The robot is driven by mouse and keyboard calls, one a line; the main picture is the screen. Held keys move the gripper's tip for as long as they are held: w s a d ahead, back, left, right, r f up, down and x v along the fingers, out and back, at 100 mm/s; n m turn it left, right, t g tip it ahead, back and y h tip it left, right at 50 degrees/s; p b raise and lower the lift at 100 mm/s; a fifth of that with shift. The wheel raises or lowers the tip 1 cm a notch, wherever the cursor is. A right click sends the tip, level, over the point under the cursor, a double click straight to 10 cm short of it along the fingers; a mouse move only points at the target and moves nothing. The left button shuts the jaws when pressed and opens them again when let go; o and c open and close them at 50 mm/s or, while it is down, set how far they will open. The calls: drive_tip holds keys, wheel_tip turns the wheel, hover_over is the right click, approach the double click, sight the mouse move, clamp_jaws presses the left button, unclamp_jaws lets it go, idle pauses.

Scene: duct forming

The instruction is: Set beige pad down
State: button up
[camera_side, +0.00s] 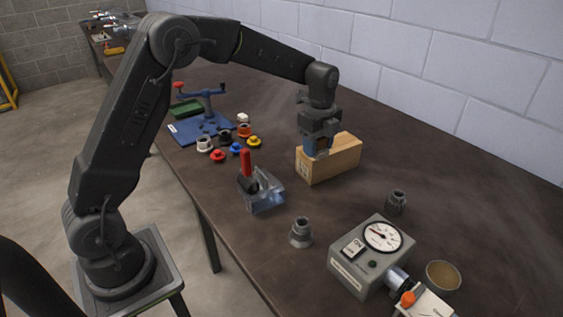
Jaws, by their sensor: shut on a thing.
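My gripper (317,151) points down at the left end of a light wooden block (341,158). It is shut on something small. A small tan-brown patch shows between the blue-grey fingers and appears to be the beige pad (322,144), mostly hidden by the jaws. The fingertips overlap the block's top and near face in this view. I cannot tell whether the pad or the fingers touch the block.
A clear bracket with a red-handled clamp (262,189) stands left of the block. Grey fittings (301,233) (396,202), a gauge box (371,257) and a round dish (443,276) lie nearer. Coloured caps (218,156) and a blue stand (205,127) are behind left. Bare tabletop lies right.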

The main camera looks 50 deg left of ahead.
drive_tip(key=shift+s+a+r, duration=0.1)
drive_tip(key=shift+a+r, duration=0.2)
drive_tip(key=shift+r, duration=0.25)
drive_tip(key=shift+a+r, duration=0.25)
drive_tip(key=shift+r, duration=0.3)
drive_tip(key=s+a, duration=0.4)
drive_tip(key=a, duration=0.6)
drive_tip(key=s+a, duration=0.4)
drive_tip(key=a, duration=0.5)
drive_tip(key=s+a, duration=0.4)
drive_tip(key=a, duration=0.6)
hover_over(262, 160)
drive_tip(key=f, duration=1.2)
drive_tip(key=shift+s+a, duration=0.15)
drive_tip(key=shift+a, duration=0.05)
drive_tip(key=shift+d, duration=0.1)
drive_tip(key=shift+f, duration=2.05)
